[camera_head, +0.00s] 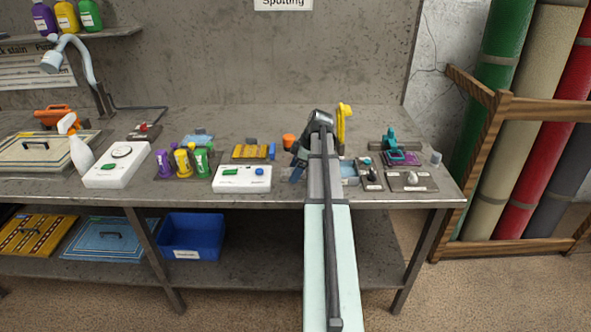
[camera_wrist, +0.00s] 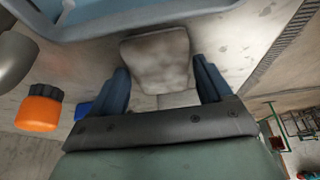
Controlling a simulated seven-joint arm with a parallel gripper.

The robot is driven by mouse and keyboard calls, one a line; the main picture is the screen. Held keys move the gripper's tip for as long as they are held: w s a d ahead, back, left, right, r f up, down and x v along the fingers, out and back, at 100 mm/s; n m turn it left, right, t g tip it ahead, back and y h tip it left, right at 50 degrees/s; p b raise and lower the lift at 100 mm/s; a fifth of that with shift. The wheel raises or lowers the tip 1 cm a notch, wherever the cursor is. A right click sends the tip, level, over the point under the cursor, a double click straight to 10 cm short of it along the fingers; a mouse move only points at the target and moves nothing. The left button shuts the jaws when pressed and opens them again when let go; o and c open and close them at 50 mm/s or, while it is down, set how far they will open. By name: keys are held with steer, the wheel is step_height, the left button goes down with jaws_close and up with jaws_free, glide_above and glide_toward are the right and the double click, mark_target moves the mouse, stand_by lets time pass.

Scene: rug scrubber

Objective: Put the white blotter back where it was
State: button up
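The blotter (camera_wrist: 158,60), a smudged off-white pad, shows in the wrist view at and beyond my fingertips. My gripper (camera_wrist: 162,70) has its two dark blue fingers well apart, one along each side of the blotter's near part. Whether the fingers press on it or stand just clear of it cannot be told. A smaller pale block (camera_wrist: 178,99) shows between the fingers, nearer the palm. In the head view my gripper (camera_head: 298,172) is low over the bench, right of centre, mostly behind my arm. The blotter cannot be made out there.
A light blue tray (camera_head: 350,171) lies right of my gripper; its rim (camera_wrist: 190,14) crosses the top of the wrist view. An orange, dark-capped object (camera_wrist: 40,108) stands close on the left. A white box (camera_head: 241,180) and small boards (camera_head: 411,181) crowd the bench (camera_head: 240,118) on either side.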

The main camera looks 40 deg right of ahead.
steer(key=shift+o, duration=0.2)
steer(key=shift+a, duration=0.1)
steer(key=v, duration=1.2)
steer(key=shift+r, duration=0.15)
